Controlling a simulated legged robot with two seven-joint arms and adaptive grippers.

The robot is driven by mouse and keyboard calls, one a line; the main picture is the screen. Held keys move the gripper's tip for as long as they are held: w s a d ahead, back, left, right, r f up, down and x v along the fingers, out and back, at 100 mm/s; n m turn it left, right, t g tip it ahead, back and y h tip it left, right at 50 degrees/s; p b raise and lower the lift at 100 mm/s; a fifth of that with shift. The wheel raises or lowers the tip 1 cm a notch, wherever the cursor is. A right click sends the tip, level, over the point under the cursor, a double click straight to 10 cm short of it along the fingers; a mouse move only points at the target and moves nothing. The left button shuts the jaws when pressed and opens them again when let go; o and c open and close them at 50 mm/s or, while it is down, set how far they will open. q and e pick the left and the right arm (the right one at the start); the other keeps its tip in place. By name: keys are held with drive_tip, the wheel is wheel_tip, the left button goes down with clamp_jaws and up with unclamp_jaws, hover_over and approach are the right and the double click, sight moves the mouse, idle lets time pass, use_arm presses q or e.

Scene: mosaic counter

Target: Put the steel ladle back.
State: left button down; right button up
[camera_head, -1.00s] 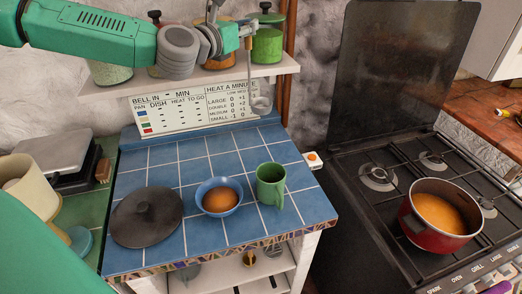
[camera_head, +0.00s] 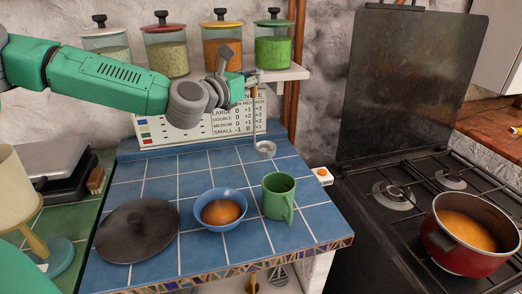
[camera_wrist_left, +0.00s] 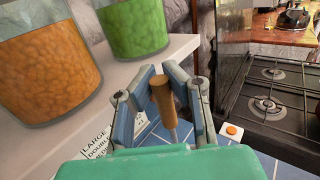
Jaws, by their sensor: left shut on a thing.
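The steel ladle (camera_head: 265,148) has a wooden grip and hangs bowl-down from my left gripper (camera_head: 252,82). The gripper is just in front of the shelf's right end, below the green jar. In the left wrist view its fingers (camera_wrist_left: 168,92) are shut on the ladle's wooden grip (camera_wrist_left: 164,101). The ladle's bowl shows over the back part of the blue tiled counter (camera_head: 150,170); I cannot tell whether it touches the tiles. My right gripper is not in view.
The wall shelf (camera_head: 285,74) holds several lidded jars, including a green one (camera_head: 273,45). On the counter are a black lid (camera_head: 137,232), a blue bowl (camera_head: 236,222) with brown food and a green mug (camera_head: 279,199). A red pot (camera_head: 470,258) stands on the stove at right.

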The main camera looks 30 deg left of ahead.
use_arm(q)
wheel_tip(320, 180, down, 8)
drive_tip(key=shift+d, duration=0.45)
drive_tip(key=c, duration=1.7)
unclamp_jaws()
drive_tip(key=shift+a, duration=0.1)
drive_tip(key=s+p, duration=0.1)
drive_tip(key=s, duration=0.3)
drive_tip(key=s+p, duration=0.1)
drive_tip(key=s, duration=0.3)
drive_tip(key=s+p, duration=0.2)
drive_tip(key=s, duration=0.2)
drive_tip(key=shift+d, duration=0.25)
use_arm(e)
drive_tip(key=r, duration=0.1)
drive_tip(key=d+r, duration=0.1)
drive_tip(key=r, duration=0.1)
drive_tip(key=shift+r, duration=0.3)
use_arm(q)
drive_tip(key=shift+a, duration=0.35)
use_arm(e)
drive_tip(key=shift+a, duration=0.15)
